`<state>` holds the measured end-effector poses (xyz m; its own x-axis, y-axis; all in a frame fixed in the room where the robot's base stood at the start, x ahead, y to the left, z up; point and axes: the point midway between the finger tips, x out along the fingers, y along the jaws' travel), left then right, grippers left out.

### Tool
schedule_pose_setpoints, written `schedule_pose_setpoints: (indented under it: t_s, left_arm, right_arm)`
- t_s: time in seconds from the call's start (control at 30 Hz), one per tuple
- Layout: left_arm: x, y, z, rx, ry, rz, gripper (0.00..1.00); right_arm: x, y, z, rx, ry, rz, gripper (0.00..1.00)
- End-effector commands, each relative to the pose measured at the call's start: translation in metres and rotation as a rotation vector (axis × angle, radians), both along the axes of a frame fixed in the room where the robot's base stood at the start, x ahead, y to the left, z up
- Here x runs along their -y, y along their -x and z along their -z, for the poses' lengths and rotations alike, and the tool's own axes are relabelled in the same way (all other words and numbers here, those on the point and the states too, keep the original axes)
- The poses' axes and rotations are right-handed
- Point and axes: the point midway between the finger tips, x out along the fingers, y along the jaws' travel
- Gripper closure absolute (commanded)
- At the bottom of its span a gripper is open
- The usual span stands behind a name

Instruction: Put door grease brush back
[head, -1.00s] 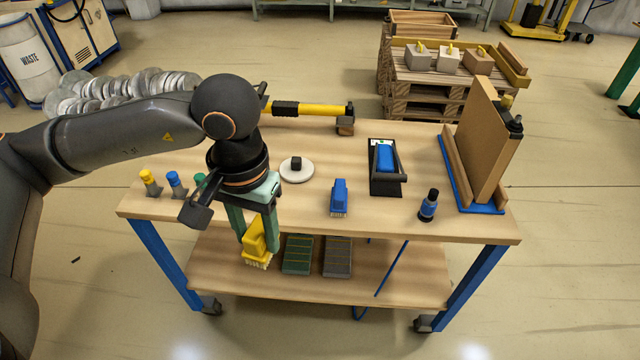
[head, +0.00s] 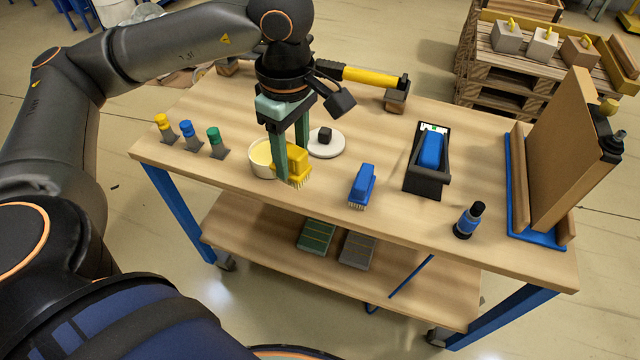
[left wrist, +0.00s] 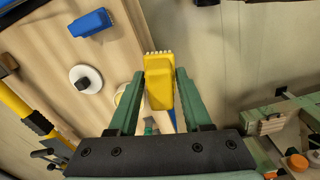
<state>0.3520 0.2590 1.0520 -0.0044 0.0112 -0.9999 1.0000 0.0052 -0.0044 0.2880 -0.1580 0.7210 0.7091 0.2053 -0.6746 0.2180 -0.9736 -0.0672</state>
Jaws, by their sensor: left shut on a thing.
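My left gripper (head: 292,168) is shut on a yellow brush (head: 297,162) with pale bristles. In the head view the brush is at the right side of a round pale pot (head: 259,152) with a yellowish inside, partly hidden behind the fingers. I cannot tell whether the brush touches the pot or the tabletop. In the left wrist view the yellow brush (left wrist: 159,88) sits between the two green fingers (left wrist: 160,85), bristles pointing away. A blue brush (head: 362,184) stands on the table to the right, apart from the gripper. My right gripper is not in view.
A white disc (head: 333,148) with a black knob lies just behind the brush. A black tray (head: 425,183) holds a blue block. A dark bottle (head: 469,220) and an upright brown panel (head: 573,160) stand at right; several coloured-cap pegs (head: 188,133) at left.

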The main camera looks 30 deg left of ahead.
Motion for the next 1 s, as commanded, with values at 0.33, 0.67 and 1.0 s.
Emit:
schedule_pose_setpoints:
  t_s: [0.33,0.67,1.0]
  left_arm:
    - [-0.036,-0.001,0.028,0.013,-0.001,-0.913,1.00]
    - [-0.063,0.001,0.041,0.018,0.003,-1.620,1.00]
    - [-0.063,-0.019,0.051,0.015,0.004,-1.805,1.00]
  right_arm:
    - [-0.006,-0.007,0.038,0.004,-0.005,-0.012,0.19]
    - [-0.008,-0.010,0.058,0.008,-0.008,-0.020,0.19]
    - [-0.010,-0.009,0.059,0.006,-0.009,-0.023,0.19]
